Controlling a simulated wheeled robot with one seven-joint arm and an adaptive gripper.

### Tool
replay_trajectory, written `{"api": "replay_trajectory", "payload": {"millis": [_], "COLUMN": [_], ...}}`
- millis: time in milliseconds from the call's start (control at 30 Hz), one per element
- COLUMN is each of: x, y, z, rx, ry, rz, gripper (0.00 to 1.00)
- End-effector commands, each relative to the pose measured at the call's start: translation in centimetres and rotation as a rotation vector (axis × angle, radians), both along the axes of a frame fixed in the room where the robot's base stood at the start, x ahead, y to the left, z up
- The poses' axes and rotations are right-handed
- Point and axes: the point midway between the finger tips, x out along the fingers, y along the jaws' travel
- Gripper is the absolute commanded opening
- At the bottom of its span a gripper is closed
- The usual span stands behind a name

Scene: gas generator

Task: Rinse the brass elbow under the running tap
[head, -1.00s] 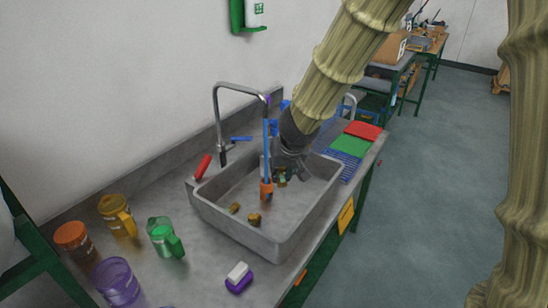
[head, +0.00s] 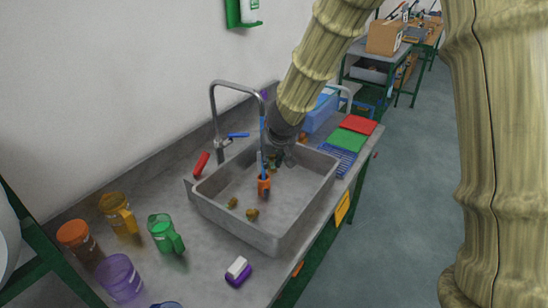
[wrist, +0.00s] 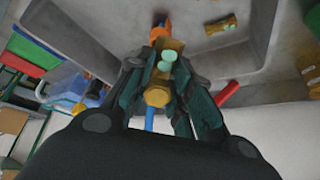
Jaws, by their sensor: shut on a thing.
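My gripper (wrist: 160,85) is shut on a brass elbow (wrist: 157,97) with pale green patches on it. In the head view my gripper (head: 275,160) is over the back part of the grey sink (head: 285,240), beside the tap's blue upright strip. The tap (head: 213,110) arches over the sink. The blue strip (head: 263,150) runs down below its spout to an orange piece (head: 264,187); I cannot tell whether the strip is water. The held elbow is mostly hidden in the head view.
Two small brass pieces (head: 252,214) lie on the sink floor. Coloured jugs, including a green one (head: 163,235), stand left of the sink. A purple and white block (head: 238,270) lies in front. Red and green pads (head: 352,143) and a blue rack lie to the right.

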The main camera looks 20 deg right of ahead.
Motion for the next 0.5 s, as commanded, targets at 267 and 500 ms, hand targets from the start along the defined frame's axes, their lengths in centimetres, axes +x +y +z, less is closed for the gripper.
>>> {"api": "replay_trajectory", "payload": {"millis": [267,500], "x": [2.0,3.9], "y": [0.0,0.0], "z": [-0.2,-0.4], "rx": [-0.001,0.000], "ry": [0.001,0.000], "rz": [0.002,0.001], "gripper": [0.00,0.00]}}
